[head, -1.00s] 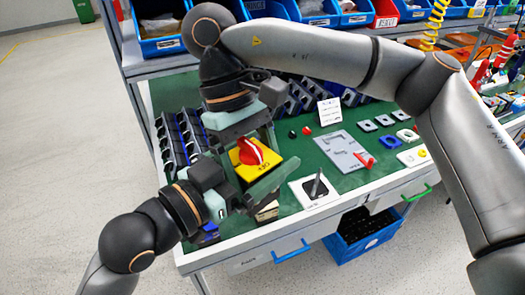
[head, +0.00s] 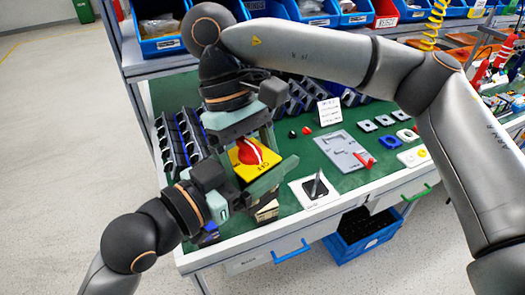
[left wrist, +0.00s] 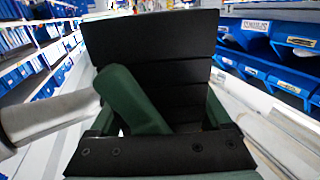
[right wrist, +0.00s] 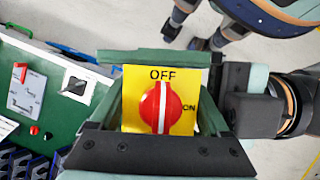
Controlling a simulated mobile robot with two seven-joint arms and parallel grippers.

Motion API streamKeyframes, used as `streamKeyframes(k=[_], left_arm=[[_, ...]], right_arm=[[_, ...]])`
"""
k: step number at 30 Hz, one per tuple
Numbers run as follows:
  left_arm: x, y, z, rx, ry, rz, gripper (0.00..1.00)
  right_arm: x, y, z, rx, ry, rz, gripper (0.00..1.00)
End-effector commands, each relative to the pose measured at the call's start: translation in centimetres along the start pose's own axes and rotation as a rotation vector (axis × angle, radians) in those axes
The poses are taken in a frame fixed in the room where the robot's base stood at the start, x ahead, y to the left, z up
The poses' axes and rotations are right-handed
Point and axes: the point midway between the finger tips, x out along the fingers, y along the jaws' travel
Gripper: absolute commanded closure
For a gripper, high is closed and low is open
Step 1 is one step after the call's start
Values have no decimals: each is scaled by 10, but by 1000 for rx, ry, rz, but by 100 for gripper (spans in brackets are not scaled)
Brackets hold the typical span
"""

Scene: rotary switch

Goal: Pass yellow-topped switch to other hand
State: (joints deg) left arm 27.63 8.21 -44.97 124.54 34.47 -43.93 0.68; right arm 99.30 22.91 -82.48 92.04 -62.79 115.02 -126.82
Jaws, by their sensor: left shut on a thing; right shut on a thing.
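The yellow-topped switch (head: 247,172) has a yellow plate, a red round knob with a white stripe, and a dark housing. The right wrist view shows its yellow face (right wrist: 135,118), marked OFF and ON. My right gripper (head: 250,166) reaches down from above, its fingers shut on either side of the switch. My left gripper (head: 264,161) comes in from the lower left and is also shut on the switch, one finger along its lower right side. The dark housing (left wrist: 155,45) fills the middle of the left wrist view, with a green finger across it. Both grippers hold it above the table.
The green table (head: 300,150) lies below. A white plate with a black switch (head: 315,188) and a grey plate (head: 343,152) with a red piece are to the right. Dark racks (head: 182,140) stand left. Blue bins (head: 157,28) line the back shelf.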

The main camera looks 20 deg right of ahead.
Motion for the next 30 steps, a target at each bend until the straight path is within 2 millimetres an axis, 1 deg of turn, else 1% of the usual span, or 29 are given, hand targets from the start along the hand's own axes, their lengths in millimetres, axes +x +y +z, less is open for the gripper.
streamKeyframes(k=[1, 3, 4, 8, 9, 15, 19, 23, 30], left_arm=[[-1, -9, 0, 6, -1, -22, 86], [-1, -9, 0, 6, -1, -22, 92], [-1, -9, -1, 7, 1, -22, 94], [-1, -7, -1, 6, 2, -17, 94], [-1, -7, -1, 5, 2, -16, 94], [-1, -5, -1, 4, 3, -11, 94], [0, -4, -1, 3, 3, -10, 94], [0, -4, -1, 3, 2, -9, 94], [0, -4, 0, 2, 1, -9, 94]], right_arm=[[1, 1, 3, -1, -11, 3, 94], [1, 1, 3, -1, -12, 3, 94], [1, 1, 3, -1, -12, 3, 17], [1, 1, 2, -1, -10, 2, 2], [1, 1, 2, 0, -9, 2, 0], [0, 0, 1, 0, -6, 1, 0], [-6, 0, 1, 0, -4, 1, 0], [-23, 0, 1, 2, -1, 2, 0], [-63, 0, 1, 4, 1, 3, 0]])
